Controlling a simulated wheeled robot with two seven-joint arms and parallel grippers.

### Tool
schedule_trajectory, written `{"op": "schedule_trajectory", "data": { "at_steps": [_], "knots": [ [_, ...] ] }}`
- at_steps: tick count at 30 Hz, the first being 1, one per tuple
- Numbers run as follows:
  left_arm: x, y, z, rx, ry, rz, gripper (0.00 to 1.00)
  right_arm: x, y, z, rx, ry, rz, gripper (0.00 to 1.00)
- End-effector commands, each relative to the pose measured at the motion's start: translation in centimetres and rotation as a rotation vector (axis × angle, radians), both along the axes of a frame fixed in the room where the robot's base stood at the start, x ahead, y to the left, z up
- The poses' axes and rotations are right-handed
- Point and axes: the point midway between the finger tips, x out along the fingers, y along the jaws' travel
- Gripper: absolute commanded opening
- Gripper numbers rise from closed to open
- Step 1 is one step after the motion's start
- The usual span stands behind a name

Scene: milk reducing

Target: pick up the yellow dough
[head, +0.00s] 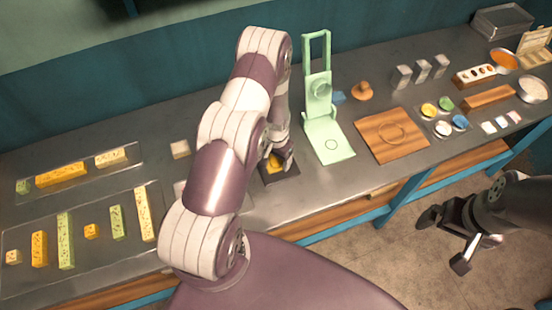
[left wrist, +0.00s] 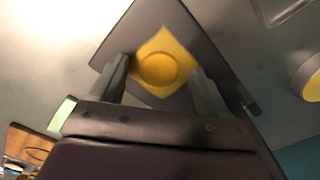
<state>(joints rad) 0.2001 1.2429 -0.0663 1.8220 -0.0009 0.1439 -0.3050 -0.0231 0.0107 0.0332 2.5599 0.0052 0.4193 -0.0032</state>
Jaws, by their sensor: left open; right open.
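The yellow dough (left wrist: 166,68) is a flat piece with a round mark in its middle. It lies on a dark square board (left wrist: 130,50) on the counter. In the head view the dough (head: 273,163) is partly hidden by my left gripper (head: 280,160). In the left wrist view my left gripper (left wrist: 158,85) is open, with one finger at each side of the dough's near part. I cannot tell whether the fingers touch it. My right gripper (head: 444,240) is open and empty, off the counter's front edge at the right.
A green press (head: 327,140) and a wooden board (head: 393,152) stand right of the dark board. Trays (head: 75,205) with yellow and green bars lie at the left. Small bowls (head: 428,110) and boxes are at the far right.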

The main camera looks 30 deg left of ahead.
Motion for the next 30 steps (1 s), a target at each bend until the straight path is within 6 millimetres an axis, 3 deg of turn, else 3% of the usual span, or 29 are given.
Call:
{"op": "schedule_trajectory", "data": {
  "at_steps": [5,9,11,13,14,22,30],
  "knots": [
    [0.0,0.0,-0.1,0.0,-0.001,0.0,0.76,0.0,0.0,-0.1,0.0,0.0,0.0,1.0],
    [0.0,0.0,-0.1,0.0,-0.001,0.0,0.3,0.0,0.0,-0.1,0.0,0.0,0.0,1.0],
    [0.0,0.0,0.0,0.0,-0.001,0.0,0.16,0.0,0.0,-0.1,0.0,0.0,0.0,1.0],
    [0.0,0.0,0.0,0.0,-0.001,0.0,0.16,0.0,0.0,-0.1,0.0,0.0,0.0,1.0],
    [0.0,0.0,0.0,0.0,-0.001,0.0,0.11,0.0,0.0,-0.1,0.0,0.0,0.0,1.0],
    [0.1,0.0,0.4,0.001,-0.003,0.0,0.11,0.0,0.0,-0.4,0.0,0.0,0.0,1.0],
    [0.1,-0.5,4.0,0.0,-0.005,-0.003,0.11,0.0,0.0,-2.5,0.0,0.0,0.0,1.0]
  ]
}}
